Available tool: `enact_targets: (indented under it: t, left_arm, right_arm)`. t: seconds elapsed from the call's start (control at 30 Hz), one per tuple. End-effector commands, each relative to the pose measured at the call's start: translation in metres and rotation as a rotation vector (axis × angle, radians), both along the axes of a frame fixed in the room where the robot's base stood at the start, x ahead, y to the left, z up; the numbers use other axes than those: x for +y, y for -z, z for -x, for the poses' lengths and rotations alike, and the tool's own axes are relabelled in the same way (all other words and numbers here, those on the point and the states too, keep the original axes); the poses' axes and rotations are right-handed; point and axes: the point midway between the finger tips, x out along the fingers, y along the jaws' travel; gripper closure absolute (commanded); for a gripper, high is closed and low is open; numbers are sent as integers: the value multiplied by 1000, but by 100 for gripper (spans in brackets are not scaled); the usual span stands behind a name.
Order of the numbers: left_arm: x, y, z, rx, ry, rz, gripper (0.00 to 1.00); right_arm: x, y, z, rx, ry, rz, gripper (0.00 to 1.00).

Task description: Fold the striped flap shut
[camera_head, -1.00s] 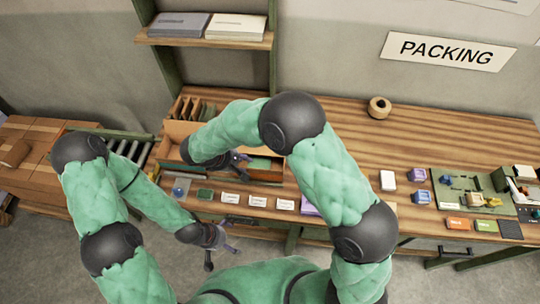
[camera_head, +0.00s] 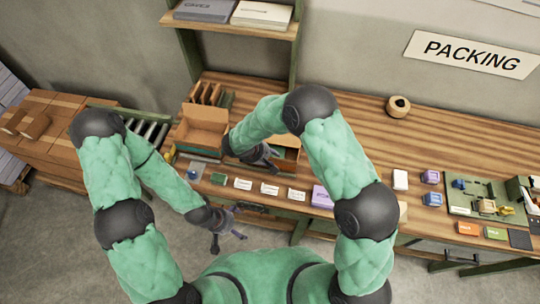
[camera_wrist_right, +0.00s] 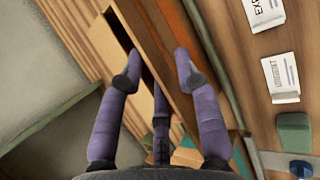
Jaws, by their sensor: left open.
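An open cardboard box (camera_head: 203,125) stands at the left end of the workbench, with a raised panel at its back. I cannot make out stripes on any flap; the right arm hides part of the box area. My right gripper (camera_head: 269,159) is at the box's right side, over the bench's front part. In the right wrist view its fingers (camera_wrist_right: 157,72) are spread and empty, close to long brown panels (camera_wrist_right: 158,38) with a dark gap beside them. My left gripper (camera_head: 230,228) is open and empty, low in front of the bench, apart from the box.
White cards (camera_head: 270,188), a green block (camera_head: 218,178) and a purple box (camera_head: 322,196) line the bench's front edge. A tape roll (camera_head: 398,106) lies at the back. Stacked cartons (camera_head: 50,125) and a roller conveyor (camera_head: 148,133) are at left.

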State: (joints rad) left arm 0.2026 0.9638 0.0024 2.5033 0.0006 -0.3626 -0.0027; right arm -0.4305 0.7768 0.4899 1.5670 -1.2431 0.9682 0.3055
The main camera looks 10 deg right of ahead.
Motion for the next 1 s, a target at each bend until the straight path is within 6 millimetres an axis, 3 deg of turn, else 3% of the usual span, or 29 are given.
enact_targets:
  t: [0.17,0.27,0.3,0.67,1.0]
  left_arm:
    - [0,0,0,0,0,0,0]
    - [0,0,0,0,0,0,0]
    - [0,0,0,0,0,0,0]
    - [0,-1,0,0,0,0,0]
    - [0,-16,0,0,0,0,0]
  right_arm:
    - [0,0,0,0,0,0,70]
    - [0,0,0,0,0,0,98]
    - [0,0,0,0,0,0,100]
    - [0,-1,-1,10,1,-4,100]
    - [-3,-6,-11,165,7,-57,100]
